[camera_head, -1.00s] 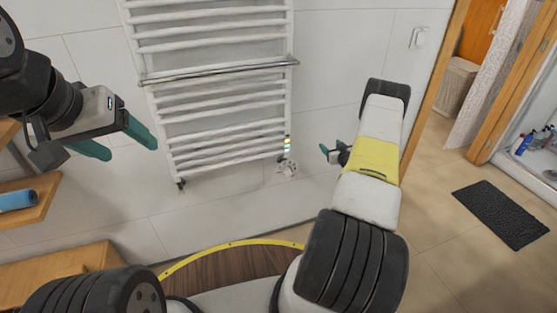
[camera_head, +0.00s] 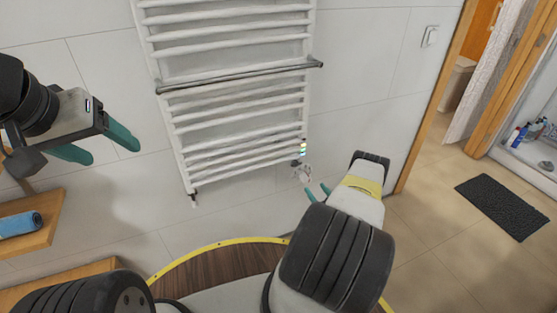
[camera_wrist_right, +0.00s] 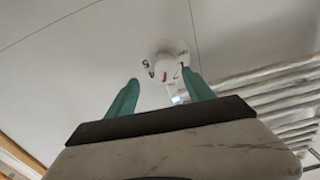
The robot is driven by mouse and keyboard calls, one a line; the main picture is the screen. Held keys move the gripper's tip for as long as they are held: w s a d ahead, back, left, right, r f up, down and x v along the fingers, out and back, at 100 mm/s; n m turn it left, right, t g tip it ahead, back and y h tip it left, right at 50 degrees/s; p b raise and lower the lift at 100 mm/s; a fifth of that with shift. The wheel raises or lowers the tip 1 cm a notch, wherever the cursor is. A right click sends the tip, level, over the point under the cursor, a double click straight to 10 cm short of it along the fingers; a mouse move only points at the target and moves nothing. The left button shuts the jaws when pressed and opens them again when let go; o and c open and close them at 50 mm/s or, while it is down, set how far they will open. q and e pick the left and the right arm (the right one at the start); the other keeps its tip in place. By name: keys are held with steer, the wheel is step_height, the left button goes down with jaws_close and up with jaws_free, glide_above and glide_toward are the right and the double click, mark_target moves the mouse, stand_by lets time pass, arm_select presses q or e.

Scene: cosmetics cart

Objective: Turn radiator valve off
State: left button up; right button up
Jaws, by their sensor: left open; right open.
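The white radiator valve (camera_head: 303,173) sits at the lower right corner of the white towel radiator (camera_head: 240,110) in the head view. In the right wrist view the valve knob (camera_wrist_right: 165,68) is white with dark numbers and a red mark. My right gripper (camera_head: 318,192) is open, just below and to the right of the valve. In the right wrist view its green fingers (camera_wrist_right: 162,88) are spread and the knob shows beyond and between their tips, apparently apart from them. My left gripper (camera_head: 108,148) is open and empty in front of the wall at left.
A wooden shelf (camera_head: 45,235) with a blue roll (camera_head: 20,223) is at left. A doorway and a dark mat (camera_head: 502,207) are at right. A wall switch (camera_head: 430,36) is beside the door frame. The tiled wall around the valve is clear.

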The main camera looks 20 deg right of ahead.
mark_target(309, 183)
steer(key=w, duration=0.2)
steer(key=w+a, duration=0.1)
steer(key=w, duration=0.5)
steer(key=shift+w+a, duration=0.2)
steer(key=shift+a, duration=0.15)
jaws_close()
steer(key=shift+n, duration=0.4)
steer(key=n, duration=0.4)
steer(key=shift+f+n, duration=0.1)
steer(key=shift+n, duration=0.3)
steer(key=n, duration=0.6)
steer(key=shift+d, duration=0.1)
steer(key=n, duration=0.6)
steer(key=shift+n, duration=0.3)
steer(key=n, duration=0.5)
steer(key=shift+s+n, duration=0.1)
steer(key=shift+n, duration=0.2)
